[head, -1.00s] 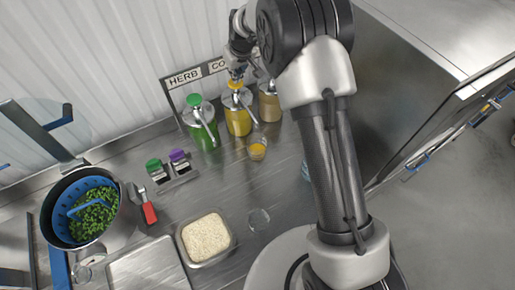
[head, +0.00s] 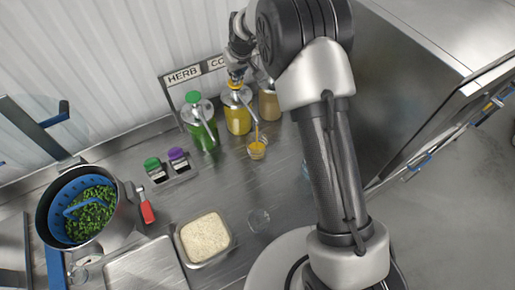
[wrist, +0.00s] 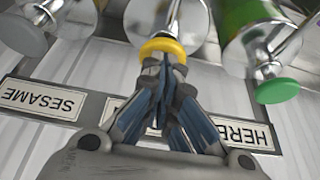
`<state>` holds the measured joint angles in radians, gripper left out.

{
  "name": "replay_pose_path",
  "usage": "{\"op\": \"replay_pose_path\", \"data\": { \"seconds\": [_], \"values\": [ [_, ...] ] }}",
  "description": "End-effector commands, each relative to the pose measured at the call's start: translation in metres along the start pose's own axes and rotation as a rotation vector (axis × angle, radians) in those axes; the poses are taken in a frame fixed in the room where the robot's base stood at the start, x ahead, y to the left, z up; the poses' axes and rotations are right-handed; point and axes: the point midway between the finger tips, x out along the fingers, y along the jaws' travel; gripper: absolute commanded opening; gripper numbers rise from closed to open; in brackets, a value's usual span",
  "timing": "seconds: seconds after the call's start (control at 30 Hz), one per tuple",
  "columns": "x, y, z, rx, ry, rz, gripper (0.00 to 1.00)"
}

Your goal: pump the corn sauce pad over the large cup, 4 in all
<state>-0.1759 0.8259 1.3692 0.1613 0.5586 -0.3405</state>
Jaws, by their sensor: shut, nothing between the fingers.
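The corn sauce bottle (head: 238,118) is yellow and stands in the middle of three pump bottles. Its yellow pump pad (wrist: 162,47) is at the fingertips of my gripper (wrist: 170,62) in the wrist view. My gripper (head: 236,80) is shut and empty, pressed on the pad from above. A stream of yellow sauce (head: 256,131) runs from the spout into a clear cup (head: 257,151) that holds yellow sauce. Another clear cup (head: 259,219), seemingly empty, stands nearer. I cannot tell from size which one is the large cup.
A green herb bottle (head: 201,128) and a tan bottle (head: 269,104) flank the corn bottle. A rice tub (head: 232,247), a pot of greens (head: 125,226), a red-handled tool (head: 147,212) and small green- and purple-capped containers (head: 177,154) stand on the steel counter.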

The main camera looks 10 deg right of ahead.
Motion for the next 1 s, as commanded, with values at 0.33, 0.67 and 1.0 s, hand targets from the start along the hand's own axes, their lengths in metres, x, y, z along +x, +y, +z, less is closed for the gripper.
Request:
{"op": "replay_pose_path", "data": {
  "seconds": [0.33, 0.67, 1.0],
  "values": [
    [0.015, -0.001, 0.008, 0.0, -0.007, -0.002, 0.0],
    [0.011, -0.001, 0.007, 0.0, -0.009, -0.002, 0.0],
    [-0.007, -0.001, 0.0, 0.0, -0.009, -0.002, 0.0]
  ]
}}
